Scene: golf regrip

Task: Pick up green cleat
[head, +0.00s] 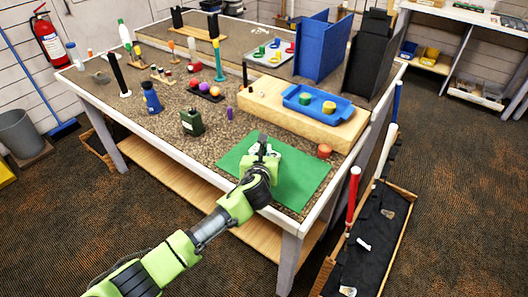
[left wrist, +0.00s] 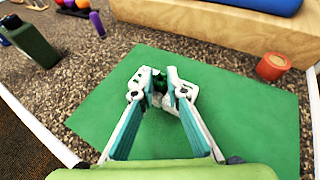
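My left gripper (head: 263,151) is over the green mat (head: 290,186), its fingers pointing down. In the left wrist view the white and teal fingers (left wrist: 162,88) lean in close together. A small dark green piece (left wrist: 157,84), which looks like the green cleat, sits between the fingertips, and the fingers appear closed on it. The fingers hide most of it, and I cannot tell whether it still touches the mat. My right gripper is not in view.
A wooden block (head: 246,95) with a blue tray (head: 294,101) stands behind the mat. An orange-red cylinder (head: 324,151) is at the mat's back right corner. A dark green canister (head: 192,122) and a purple piece (head: 229,113) stand left. Most of the mat is bare.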

